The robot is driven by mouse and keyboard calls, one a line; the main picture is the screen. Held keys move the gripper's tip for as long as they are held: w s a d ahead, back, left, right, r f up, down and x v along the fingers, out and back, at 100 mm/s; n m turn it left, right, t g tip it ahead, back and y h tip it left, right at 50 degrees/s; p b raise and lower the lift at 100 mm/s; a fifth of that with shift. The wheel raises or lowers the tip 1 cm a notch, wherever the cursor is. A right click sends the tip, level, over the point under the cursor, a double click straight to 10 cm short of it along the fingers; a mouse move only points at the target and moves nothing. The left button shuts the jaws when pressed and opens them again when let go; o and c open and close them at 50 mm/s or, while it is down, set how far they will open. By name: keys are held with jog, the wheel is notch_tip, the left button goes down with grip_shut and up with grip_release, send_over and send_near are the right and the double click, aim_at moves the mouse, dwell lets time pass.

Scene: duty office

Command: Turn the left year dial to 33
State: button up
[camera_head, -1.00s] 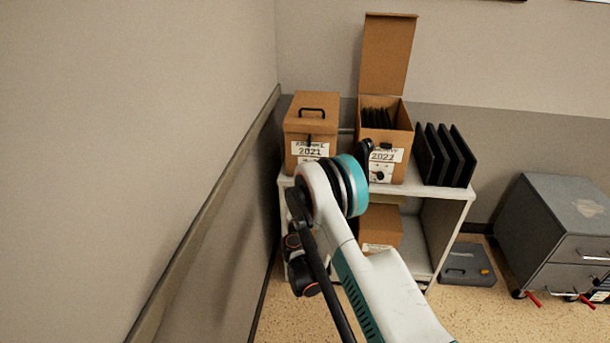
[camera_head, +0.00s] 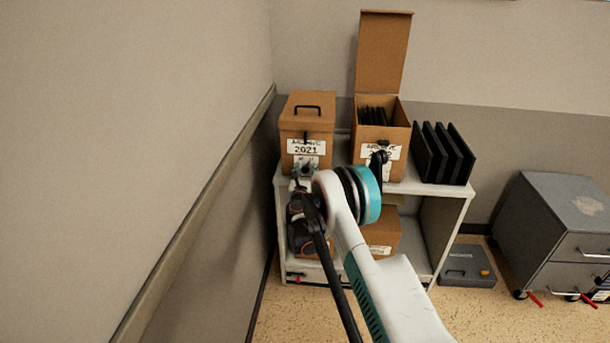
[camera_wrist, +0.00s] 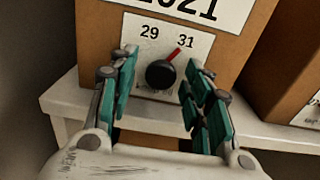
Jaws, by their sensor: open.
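The left year dial (camera_wrist: 160,74) is a round black knob on a white plate on the front of the left brown box (camera_head: 308,124), labelled 2021. Its red pointer tilts up and right, toward the printed 31. The 29 is printed left of it; no 33 shows, and part of the plate is hidden behind my fingers. My gripper (camera_wrist: 157,72) is open in the wrist view, its teal-padded fingers either side of the knob with a gap on each side. In the head view my gripper (camera_head: 305,168) is low at this box's front, partly hidden by my arm.
The right box (camera_head: 396,136) has its lid up and holds dark folders. Black folders (camera_head: 443,153) stand beside it on the white shelf (camera_head: 452,190). A wall (camera_head: 190,180) runs close on the left. A grey cabinet (camera_head: 560,225) stands at right.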

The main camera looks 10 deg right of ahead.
jog(key=shift+c, duration=0.2)
jog(key=c, duration=1)
jog(key=shift+m, duration=0.3)
jog(key=m, duration=1.1)
jog(key=shift+m, duration=0.4)
jog(key=o, duration=1)
jog(key=shift+a, duration=0.1)
